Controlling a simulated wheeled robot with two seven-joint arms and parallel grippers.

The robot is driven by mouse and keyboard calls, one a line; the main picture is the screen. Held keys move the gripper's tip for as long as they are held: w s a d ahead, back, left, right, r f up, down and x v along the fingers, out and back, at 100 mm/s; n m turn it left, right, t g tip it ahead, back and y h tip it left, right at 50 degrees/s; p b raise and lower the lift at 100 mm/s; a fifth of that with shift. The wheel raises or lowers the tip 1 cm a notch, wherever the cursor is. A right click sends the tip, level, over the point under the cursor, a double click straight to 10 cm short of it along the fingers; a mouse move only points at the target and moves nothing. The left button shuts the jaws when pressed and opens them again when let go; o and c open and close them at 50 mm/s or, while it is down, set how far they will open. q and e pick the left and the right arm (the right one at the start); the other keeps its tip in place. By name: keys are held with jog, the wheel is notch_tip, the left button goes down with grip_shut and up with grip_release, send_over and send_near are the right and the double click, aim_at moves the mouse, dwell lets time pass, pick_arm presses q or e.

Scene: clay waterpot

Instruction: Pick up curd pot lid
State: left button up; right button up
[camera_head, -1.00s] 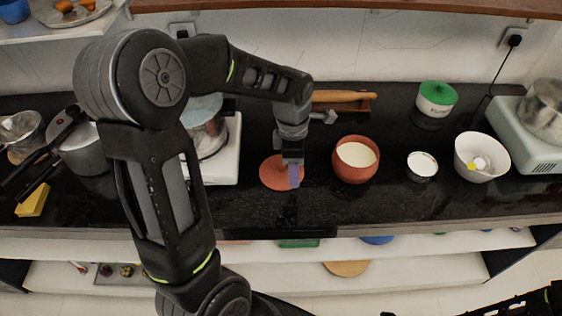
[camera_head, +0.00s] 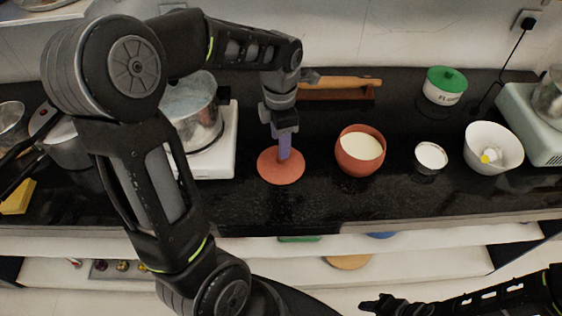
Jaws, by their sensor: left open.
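The curd pot lid is a flat, round, reddish clay disc (camera_head: 281,175) lying on the black counter, left of the clay pot. The clay curd pot (camera_head: 360,160) stands open with white curd inside. My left gripper (camera_head: 284,152) points down at the lid from above, with its purple-grey fingers over the lid's back-middle part. It is open; whether the fingertips touch the lid I cannot tell. The fingers hide a small part of the lid. My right gripper (camera_head: 374,303) shows dark at the bottom right, away from the counter, and its jaws are unclear.
A steel pot (camera_head: 192,100) on a white stove stands left of the lid. A wooden rolling pin (camera_head: 345,83) lies behind. A small white bowl (camera_head: 431,157), a larger white bowl (camera_head: 493,147) and a green-lidded container (camera_head: 445,85) stand to the right. The counter in front is clear.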

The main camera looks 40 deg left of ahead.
pick_arm(q)
notch_tip(320, 180, down, 5)
jog(key=shift+f+p, duration=0.1)
jog(key=shift+p, duration=0.35)
jog(key=shift+c, duration=0.5)
grip_shut()
dwell(0.4)
